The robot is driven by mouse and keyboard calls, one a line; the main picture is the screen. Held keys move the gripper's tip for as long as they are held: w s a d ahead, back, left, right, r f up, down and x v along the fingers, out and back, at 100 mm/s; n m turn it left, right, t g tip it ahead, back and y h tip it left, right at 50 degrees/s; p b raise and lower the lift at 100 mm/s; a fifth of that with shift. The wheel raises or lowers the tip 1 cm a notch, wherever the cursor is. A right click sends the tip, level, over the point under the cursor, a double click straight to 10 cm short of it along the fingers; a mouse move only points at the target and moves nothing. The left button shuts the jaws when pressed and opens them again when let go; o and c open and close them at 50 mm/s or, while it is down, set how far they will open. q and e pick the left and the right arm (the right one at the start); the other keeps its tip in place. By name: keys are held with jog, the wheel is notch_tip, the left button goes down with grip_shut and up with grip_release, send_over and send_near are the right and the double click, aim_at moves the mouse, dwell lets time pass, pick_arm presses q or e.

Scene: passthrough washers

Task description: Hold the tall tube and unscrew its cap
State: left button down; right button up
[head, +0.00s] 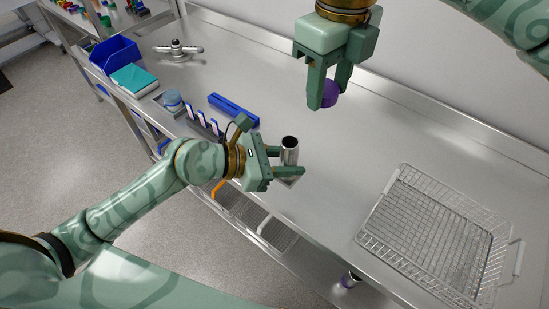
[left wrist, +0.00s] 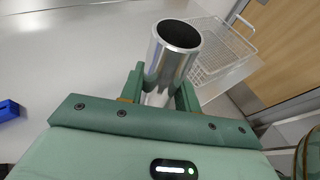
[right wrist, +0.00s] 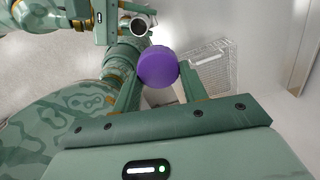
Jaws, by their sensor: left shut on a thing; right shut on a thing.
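The tall tube (head: 290,150) is a shiny metal cylinder standing upright on the steel table, its top open and dark inside. My left gripper (head: 288,171) is shut around the tube, and the left wrist view shows the tube (left wrist: 172,55) between its fingers (left wrist: 160,90). The purple cap (head: 330,94) is off the tube. My right gripper (head: 324,92) is shut on the cap and holds it in the air, above and behind the tube. The cap (right wrist: 158,66) also shows between the fingers in the right wrist view.
A wire basket (head: 437,232) stands on the right of the table. A blue rack (head: 234,109), a slotted holder (head: 203,121), a blue-lidded jar (head: 173,100), a blue bin (head: 115,54) and a metal valve piece (head: 178,49) lie to the left. The table between the tube and basket is clear.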

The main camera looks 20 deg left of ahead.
pick_arm(q)
jog(key=w+a+f+b, duration=0.4)
jog(key=w+f, duration=0.1)
jog(key=w, duration=0.4)
jog(key=b, duration=0.2)
send_over(278, 161)
notch_tip(278, 161, down, 4)
jog(key=shift+s+d+f, duration=0.1)
jog(key=shift+f, duration=0.05)
jog(key=f, duration=0.3)
jog(key=shift+w+f+b, duration=0.25)
jog(key=shift+f+b, duration=0.05)
jog(key=shift+b, duration=0.1)
jog(key=shift+r, duration=0.1)
jog(key=c, duration=1.4)
grip_release()
jog(key=shift+f, duration=0.2)
jog(key=shift+c, duration=0.2)
jog(key=o, duration=0.4)
